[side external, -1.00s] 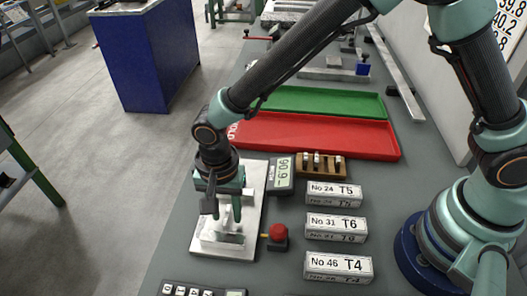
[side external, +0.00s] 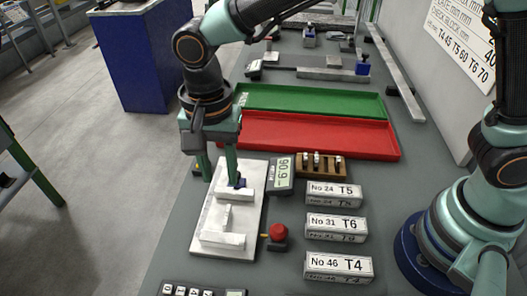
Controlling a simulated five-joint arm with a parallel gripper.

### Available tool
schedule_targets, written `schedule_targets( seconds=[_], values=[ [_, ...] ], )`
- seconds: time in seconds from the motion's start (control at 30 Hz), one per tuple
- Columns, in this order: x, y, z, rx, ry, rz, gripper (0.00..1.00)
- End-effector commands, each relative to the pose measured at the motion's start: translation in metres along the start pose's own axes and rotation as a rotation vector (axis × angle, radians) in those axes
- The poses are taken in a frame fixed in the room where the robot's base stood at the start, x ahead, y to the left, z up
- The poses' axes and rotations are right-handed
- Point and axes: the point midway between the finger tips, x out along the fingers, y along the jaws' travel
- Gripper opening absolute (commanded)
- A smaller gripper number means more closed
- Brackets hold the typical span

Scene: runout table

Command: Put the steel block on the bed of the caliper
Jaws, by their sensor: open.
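The caliper's pale metal bed (side external: 243,221) lies near the front of the bench, with a small digital display (side external: 283,174) beside it. A pale upper jaw with a dark blue piece (side external: 237,183) and a pale lower jaw (side external: 222,241) stand on the bed. Between them is a narrow pale bar (side external: 225,217), which looks like the steel block, though its outline merges with the bed. My gripper (side external: 220,178) is open and empty over the bed's far end. Its right finger appears close to the blue piece; I cannot tell whether they touch.
A red button box (side external: 278,237) sits at the bed's right. Labelled boxes T5 (side external: 333,194), T6 (side external: 336,228) and T4 (side external: 338,267) stand further right. A wooden rack (side external: 320,166), red tray (side external: 310,138) and green tray (side external: 310,103) lie behind. Another measuring rail (side external: 325,74) is farther back.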

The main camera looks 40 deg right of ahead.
Motion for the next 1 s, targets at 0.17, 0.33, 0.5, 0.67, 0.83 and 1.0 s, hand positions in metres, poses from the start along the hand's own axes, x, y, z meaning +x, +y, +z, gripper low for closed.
schedule_targets(
  seconds=[0.17,0.33,0.5,0.67,0.83,1.0],
  values=[
    [-0.020,0.010,-0.022,-0.044,0.005,-0.037,0.40],
    [-0.057,0.048,-0.075,-0.186,0.047,-0.129,0.40],
    [-0.084,0.102,-0.121,-0.359,0.141,-0.204,0.40],
    [-0.098,0.156,-0.151,-0.520,0.263,-0.236,0.40],
    [-0.101,0.202,-0.168,-0.664,0.386,-0.224,0.40],
    [-0.099,0.225,-0.174,-0.746,0.454,-0.200,0.40]
  ],
)
